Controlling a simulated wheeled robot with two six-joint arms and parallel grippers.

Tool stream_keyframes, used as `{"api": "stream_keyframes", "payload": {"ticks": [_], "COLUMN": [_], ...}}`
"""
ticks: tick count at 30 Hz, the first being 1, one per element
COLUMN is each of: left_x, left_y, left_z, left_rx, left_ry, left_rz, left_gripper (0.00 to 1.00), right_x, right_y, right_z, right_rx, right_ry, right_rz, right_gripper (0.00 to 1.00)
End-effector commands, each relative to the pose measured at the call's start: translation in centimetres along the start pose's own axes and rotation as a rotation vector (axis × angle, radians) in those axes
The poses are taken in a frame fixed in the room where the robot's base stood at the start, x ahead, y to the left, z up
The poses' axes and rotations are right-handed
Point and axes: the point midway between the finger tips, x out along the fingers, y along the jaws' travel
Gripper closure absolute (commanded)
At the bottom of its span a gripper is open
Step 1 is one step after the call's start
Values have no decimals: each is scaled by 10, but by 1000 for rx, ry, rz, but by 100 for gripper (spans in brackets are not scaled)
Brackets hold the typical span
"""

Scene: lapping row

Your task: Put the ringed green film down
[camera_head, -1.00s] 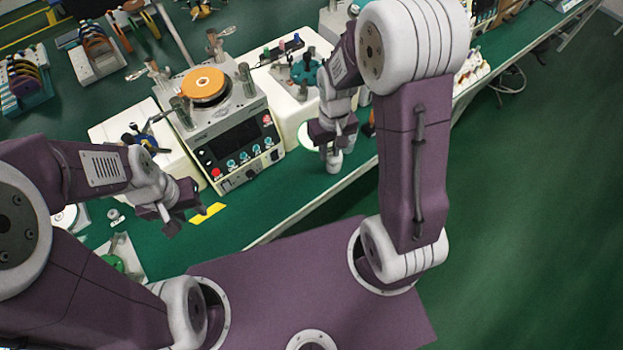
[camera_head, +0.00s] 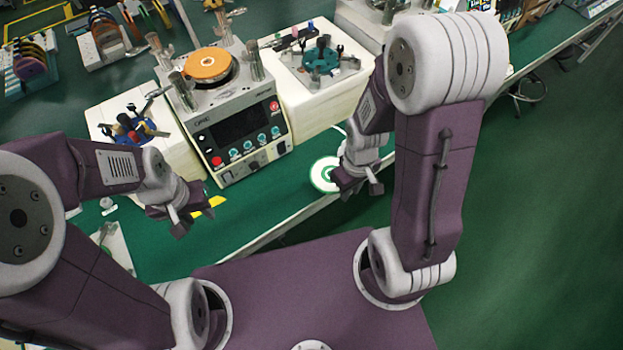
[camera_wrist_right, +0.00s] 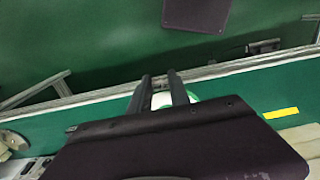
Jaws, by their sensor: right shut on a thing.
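The ringed green film (camera_head: 323,173) is a flat white disc with a green ring, seen at the front of the bench in the head view. My right gripper (camera_head: 358,190) is shut on its right side, hiding part of it. In the right wrist view, a pale, green-edged bit of the film (camera_wrist_right: 192,97) shows by the right gripper's two dark fingers (camera_wrist_right: 160,88); the wrist housing hides the rest. I cannot tell its height above the bench. My left gripper (camera_head: 183,222) hangs over the bench's left part, near a yellow mark; its jaw opening is unclear.
The green bench (camera_head: 265,205) has clear room in front of a lapping machine (camera_head: 235,130) with an orange disc on top. White units with a blue fixture (camera_head: 133,128) and a teal fixture (camera_head: 320,58) flank it. Racks of discs stand at the back left.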

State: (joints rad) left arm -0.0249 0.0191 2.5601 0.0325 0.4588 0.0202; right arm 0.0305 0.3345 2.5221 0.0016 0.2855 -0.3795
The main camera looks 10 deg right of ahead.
Motion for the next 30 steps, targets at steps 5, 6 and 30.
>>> {"api": "stream_keyframes", "payload": {"ticks": [5, 6, 30], "left_x": [-9, -9, -10], "left_y": [0, 0, 0], "left_z": [-1, -1, -1], "left_rx": [0, 0, 0], "left_ry": [0, 0, 0], "left_rz": [0, 0, 0], "left_gripper": [64, 64, 64], "right_x": [27, 34, 102], "right_y": [-14, -17, -30], "right_z": [-42, -53, -98], "right_rx": [-6, -6, 1], "right_ry": [-3, -3, 0], "right_rz": [-1, -1, 0], "right_gripper": [100, 100, 100]}}
